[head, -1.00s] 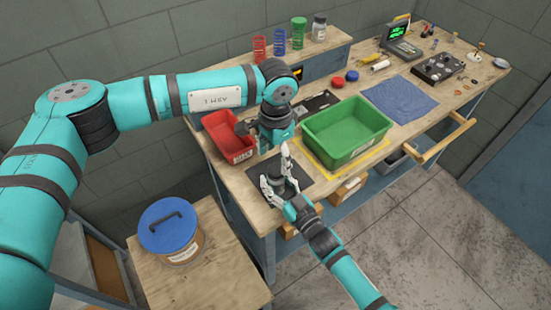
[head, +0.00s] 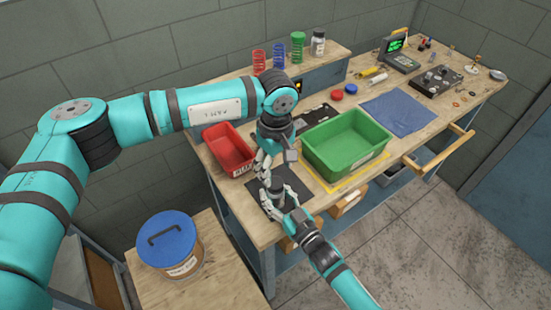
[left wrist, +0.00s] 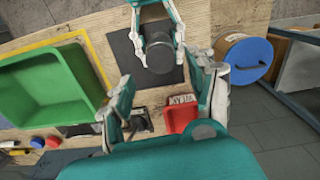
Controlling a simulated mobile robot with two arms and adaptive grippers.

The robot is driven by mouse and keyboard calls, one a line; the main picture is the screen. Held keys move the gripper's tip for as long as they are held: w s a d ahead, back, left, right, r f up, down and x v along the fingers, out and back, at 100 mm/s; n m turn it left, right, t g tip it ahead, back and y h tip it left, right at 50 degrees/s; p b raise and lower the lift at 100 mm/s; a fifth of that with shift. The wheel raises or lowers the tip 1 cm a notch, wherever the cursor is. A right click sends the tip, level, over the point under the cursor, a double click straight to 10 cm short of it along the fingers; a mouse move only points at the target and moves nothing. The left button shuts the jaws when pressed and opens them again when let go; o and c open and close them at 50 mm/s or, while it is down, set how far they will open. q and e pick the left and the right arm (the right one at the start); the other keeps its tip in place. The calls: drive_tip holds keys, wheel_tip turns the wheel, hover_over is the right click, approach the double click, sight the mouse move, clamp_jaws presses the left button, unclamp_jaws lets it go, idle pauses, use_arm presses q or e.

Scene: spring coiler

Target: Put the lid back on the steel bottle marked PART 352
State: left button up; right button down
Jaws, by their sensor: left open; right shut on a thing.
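A dark cylindrical bottle (left wrist: 158,52) stands on a black mat (left wrist: 121,42) near the table's front edge. No marking can be read on it. In the head view it is a small dark shape (head: 277,187), largely covered by fingers. My right gripper (head: 279,193) is shut on the bottle, its fingers on either side. My left gripper (head: 268,163) is open, just behind and above the bottle; in the left wrist view its fingers (left wrist: 166,72) are spread, with nothing clearly held between them. I cannot make out the lid.
A green bin (head: 318,149) on a yellow-bordered area stands right of the mat, and a red bin (head: 238,165) left of it. A blue-lidded bucket (head: 168,236) sits on the lower side table. Red (head: 337,94) and blue (head: 351,89) caps lie behind the green bin.

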use_arm(q)
drive_tip(key=n, duration=0.7)
drive_tip(key=shift+r+n, duration=0.2)
drive_tip(key=shift+n, duration=0.1)
drive_tip(key=n, duration=0.4)
drive_tip(key=shift+r+n, duration=0.1)
drive_tip(key=shift+n, duration=0.2)
drive_tip(key=n, duration=0.4)
drive_tip(key=shift+r+n, duration=0.15)
drive_tip(key=shift+n, duration=0.25)
drive_tip(key=n, duration=0.5)
drive_tip(key=shift+r, duration=0.1)
drive_tip(key=n, duration=0.4)
drive_tip(key=shift+r+n, duration=0.15)
drive_tip(key=shift+n, duration=0.15)
drive_tip(key=n, duration=0.7)
drive_tip(key=shift+r, duration=0.15)
drive_tip(key=n, duration=0.4)
drive_tip(key=shift+r+n, duration=0.1)
drive_tip(key=shift+n, duration=0.2)
drive_tip(key=n, duration=0.5)
drive_tip(key=shift+r+n, duration=0.15)
drive_tip(key=shift+n, duration=0.25)
